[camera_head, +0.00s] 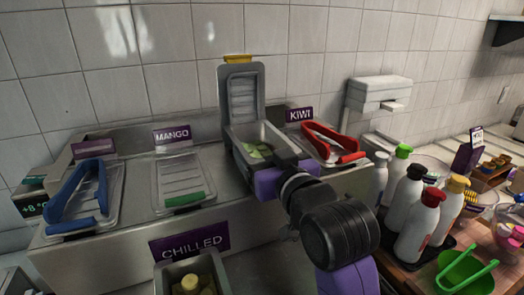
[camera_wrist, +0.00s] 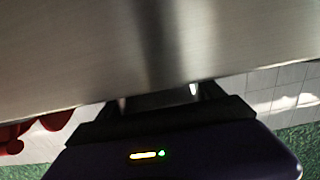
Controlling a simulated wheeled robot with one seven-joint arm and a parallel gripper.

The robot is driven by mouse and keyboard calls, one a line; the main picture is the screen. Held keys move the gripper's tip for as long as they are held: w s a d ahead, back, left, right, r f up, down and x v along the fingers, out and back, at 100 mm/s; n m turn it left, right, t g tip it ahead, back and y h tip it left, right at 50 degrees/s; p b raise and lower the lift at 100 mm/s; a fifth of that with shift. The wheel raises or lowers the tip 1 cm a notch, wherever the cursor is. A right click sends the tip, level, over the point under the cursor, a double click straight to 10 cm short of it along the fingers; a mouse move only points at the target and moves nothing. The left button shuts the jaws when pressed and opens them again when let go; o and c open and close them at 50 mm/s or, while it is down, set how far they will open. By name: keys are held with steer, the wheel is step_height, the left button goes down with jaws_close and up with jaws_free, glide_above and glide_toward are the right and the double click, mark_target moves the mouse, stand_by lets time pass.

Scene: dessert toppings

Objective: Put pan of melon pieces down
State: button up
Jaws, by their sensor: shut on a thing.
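The metal pan of melon pieces (camera_head: 237,132) is between the mango and kiwi pans, with pale green pieces (camera_head: 258,150) inside. Its grey lid (camera_head: 242,88) with a yellow edge stands open at the back. My purple gripper (camera_head: 284,176) is at the pan's near right side, shut on it; my arm covers part of the near end. In the wrist view, a broad steel surface fills the upper part, with my gripper's fingers (camera_wrist: 159,99) at its edge. I cannot tell whether the pan rests in the steel station (camera_head: 130,236) or hangs slightly above it.
A lidded pan by the MANGO sign (camera_head: 172,134) is left; blue tongs (camera_head: 78,197) lie farther left. Red tongs (camera_head: 334,142) lie on the kiwi pan to the right. A CHILLED sign (camera_head: 190,245) stands in front. Several bottles (camera_head: 418,225) crowd the right.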

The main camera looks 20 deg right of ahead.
steer(key=shift+f, duration=0.25)
steer(key=o, duration=1.9)
steer(key=shift+c, duration=0.2)
